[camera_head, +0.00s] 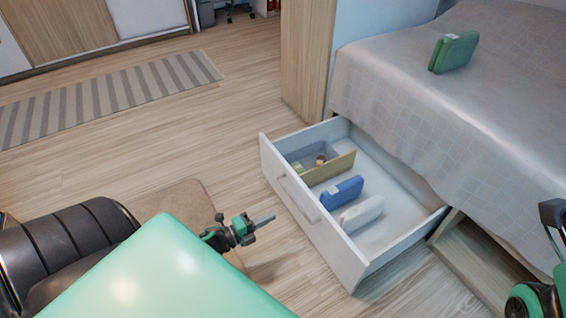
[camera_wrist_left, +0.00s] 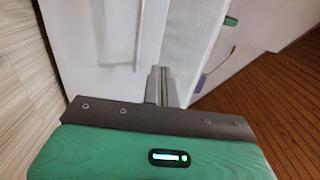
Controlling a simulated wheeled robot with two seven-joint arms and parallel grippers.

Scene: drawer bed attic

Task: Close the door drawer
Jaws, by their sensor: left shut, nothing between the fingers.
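The white drawer (camera_head: 330,238) under the bed is pulled open. Its front panel, with a long pale handle (camera_head: 298,197), faces my left arm. My left gripper (camera_head: 264,219) is shut and empty, in front of the panel and left of the handle in the head view, with a gap to the panel there. In the left wrist view the shut fingers (camera_wrist_left: 160,85) point toward the white drawer front (camera_wrist_left: 85,45) and its handle (camera_wrist_left: 140,35); contact cannot be told. Part of my right arm shows at the right edge, but its gripper is out of view.
The drawer holds a blue item (camera_head: 342,192), a white item (camera_head: 362,213) and a divider (camera_head: 328,169). A bed (camera_head: 440,100) with a green object (camera_head: 454,52) stands behind it. A wooden panel (camera_head: 308,60) rises beside the drawer. A striped rug (camera_head: 110,95) lies on open floor.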

